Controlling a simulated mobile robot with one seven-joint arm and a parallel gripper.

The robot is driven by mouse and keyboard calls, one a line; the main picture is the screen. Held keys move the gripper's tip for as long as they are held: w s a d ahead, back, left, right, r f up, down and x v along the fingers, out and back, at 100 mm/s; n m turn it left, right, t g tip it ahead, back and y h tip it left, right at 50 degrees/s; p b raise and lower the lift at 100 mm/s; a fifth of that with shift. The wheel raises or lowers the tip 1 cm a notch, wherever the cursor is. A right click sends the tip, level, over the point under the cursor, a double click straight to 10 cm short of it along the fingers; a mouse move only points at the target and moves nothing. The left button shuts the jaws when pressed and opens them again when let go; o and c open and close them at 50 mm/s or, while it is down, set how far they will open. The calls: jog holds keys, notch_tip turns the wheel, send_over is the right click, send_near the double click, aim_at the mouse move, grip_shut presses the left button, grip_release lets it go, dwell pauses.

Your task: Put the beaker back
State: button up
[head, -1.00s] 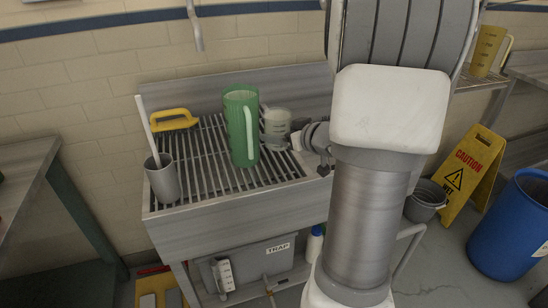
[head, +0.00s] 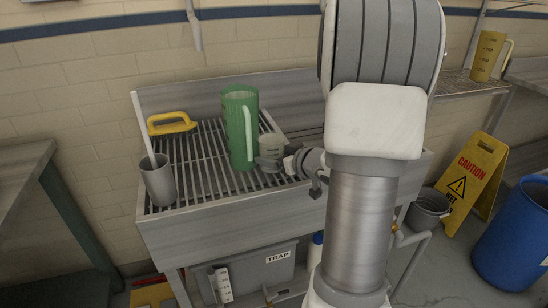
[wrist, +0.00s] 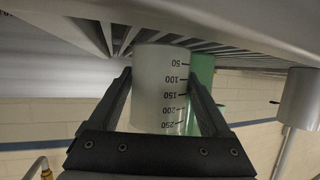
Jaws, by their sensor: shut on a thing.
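The beaker (head: 270,148) is a small translucent white vessel with dark graduations, just right of the green jug (head: 239,130) over the slatted rack of the sink. My gripper (head: 275,163) reaches it from the right and is shut on it. In the wrist view, which is upside down, the beaker (wrist: 160,88) sits between the two dark fingers (wrist: 162,105), its marks inverted. Its base is close to the slats (wrist: 110,35); I cannot tell whether it touches them. The green jug (wrist: 202,85) shows behind it.
A grey cup (head: 158,182) with a white rod stands at the rack's left front. A yellow-handled brush (head: 171,124) lies at the back left. The rack's middle (head: 210,165) is clear. A yellow jug (head: 488,55) stands on the shelf at right.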

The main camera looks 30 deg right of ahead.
jog(key=shift+f, duration=0.2)
jog(key=o, duration=1.4)
jog(key=shift+r, duration=0.1)
jog(key=shift+r, duration=0.25)
jog(key=p+v, duration=0.3)
jog(key=v, duration=0.7)
jog(key=shift+s+d+r, duration=0.1)
jog(key=shift+s, duration=0.2)
jog(key=shift+s+r+p, duration=0.15)
jog(key=shift+s+p, duration=0.15)
jog(key=shift+s, duration=0.35)
jog(key=shift+d, duration=0.1)
